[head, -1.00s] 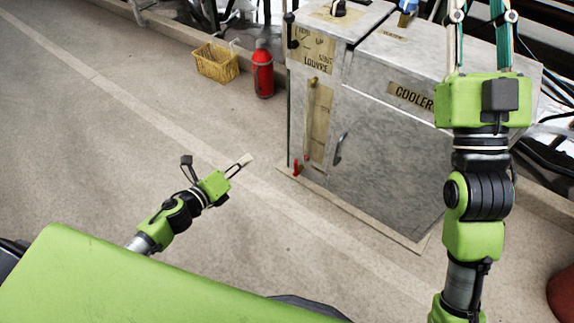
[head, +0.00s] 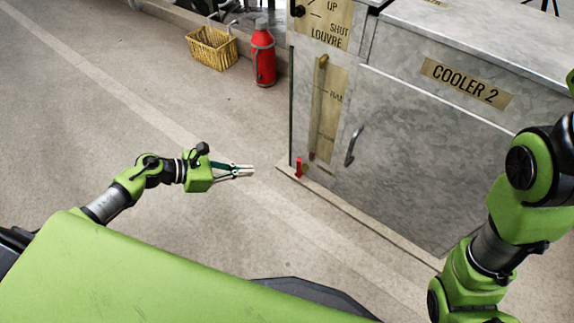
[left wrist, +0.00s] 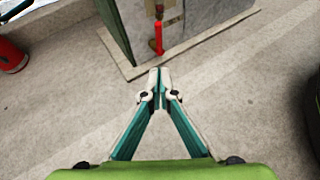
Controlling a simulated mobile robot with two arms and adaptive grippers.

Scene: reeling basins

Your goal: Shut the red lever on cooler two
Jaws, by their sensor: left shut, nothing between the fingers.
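The cooler (head: 430,130) is a grey metal cabinet with a label reading COOLER 2.
A red flask (head: 263,58) and a yellow basket (head: 212,47) stand on the floor behind, left of the cooler. A tall slot panel (head: 328,105) and a curved handle (head: 354,146) are on the cooler's front. The floor between gripper and cooler is clear.

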